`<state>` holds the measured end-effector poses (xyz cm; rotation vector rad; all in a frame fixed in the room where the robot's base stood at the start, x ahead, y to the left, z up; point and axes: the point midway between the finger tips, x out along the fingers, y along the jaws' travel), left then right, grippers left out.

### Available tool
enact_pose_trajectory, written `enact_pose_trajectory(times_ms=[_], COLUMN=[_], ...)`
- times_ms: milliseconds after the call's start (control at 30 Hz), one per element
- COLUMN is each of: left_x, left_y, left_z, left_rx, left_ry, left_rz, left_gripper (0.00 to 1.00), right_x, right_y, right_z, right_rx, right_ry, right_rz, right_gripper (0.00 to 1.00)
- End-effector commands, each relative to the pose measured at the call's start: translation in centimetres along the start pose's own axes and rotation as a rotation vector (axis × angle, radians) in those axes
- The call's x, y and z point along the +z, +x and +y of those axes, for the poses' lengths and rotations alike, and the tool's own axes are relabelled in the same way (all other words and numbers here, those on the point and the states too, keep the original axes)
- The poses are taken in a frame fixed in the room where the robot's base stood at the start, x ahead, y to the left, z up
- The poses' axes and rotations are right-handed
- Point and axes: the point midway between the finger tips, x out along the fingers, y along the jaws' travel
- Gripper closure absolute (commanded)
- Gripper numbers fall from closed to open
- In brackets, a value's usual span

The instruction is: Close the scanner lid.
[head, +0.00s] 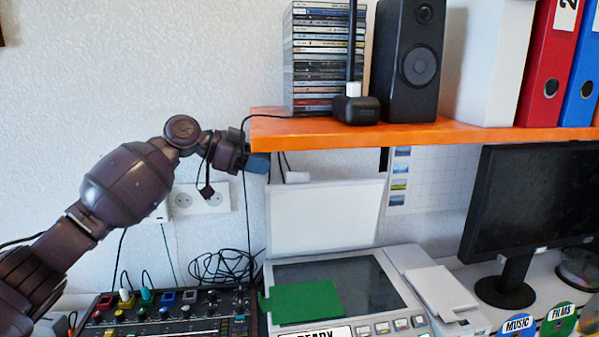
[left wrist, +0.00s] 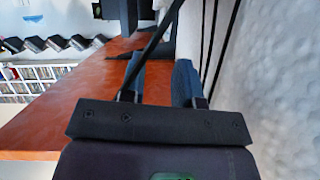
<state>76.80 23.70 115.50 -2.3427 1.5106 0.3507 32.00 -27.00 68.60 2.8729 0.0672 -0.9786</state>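The scanner (head: 410,286) stands on the desk with its white lid (head: 325,217) raised upright at the back, against the wall side. Its dark glass (head: 372,274) is exposed, and a green sheet (head: 305,302) lies over the front left part of the glass. My left gripper (head: 262,163) is at the left end of the orange shelf, above and left of the lid's top left corner, apparently not touching the lid. In the left wrist view its two blue fingers (left wrist: 160,78) are apart, with nothing seen held between them. My right gripper is not in view.
The orange shelf (head: 380,133) overhangs the lid and carries a stack of CD cases (head: 318,60), a black speaker (head: 408,60) and binders (head: 548,65). A mixer (head: 170,310) and loose cables (head: 222,268) are left of the scanner; a monitor (head: 528,200) is right.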

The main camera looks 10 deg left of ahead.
Motion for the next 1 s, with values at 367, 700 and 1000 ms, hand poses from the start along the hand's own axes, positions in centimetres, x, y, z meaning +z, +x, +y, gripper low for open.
enact_pose_trajectory(times_ms=[367,700,1000], left_x=[0.2,0.2,0.1], left_y=[6.5,9.1,9.1], left_z=[0.0,0.0,0.0], left_rx=[0.003,0.001,0.001], left_ry=[-0.003,-0.002,-0.002], left_rz=[0.0,-0.001,-0.001], left_gripper=[0.7,0.7,0.73], right_x=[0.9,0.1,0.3], right_y=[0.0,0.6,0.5], right_z=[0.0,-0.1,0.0], right_rx=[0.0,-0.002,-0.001], right_ry=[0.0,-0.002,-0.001], right_rz=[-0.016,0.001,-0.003], right_gripper=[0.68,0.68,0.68])
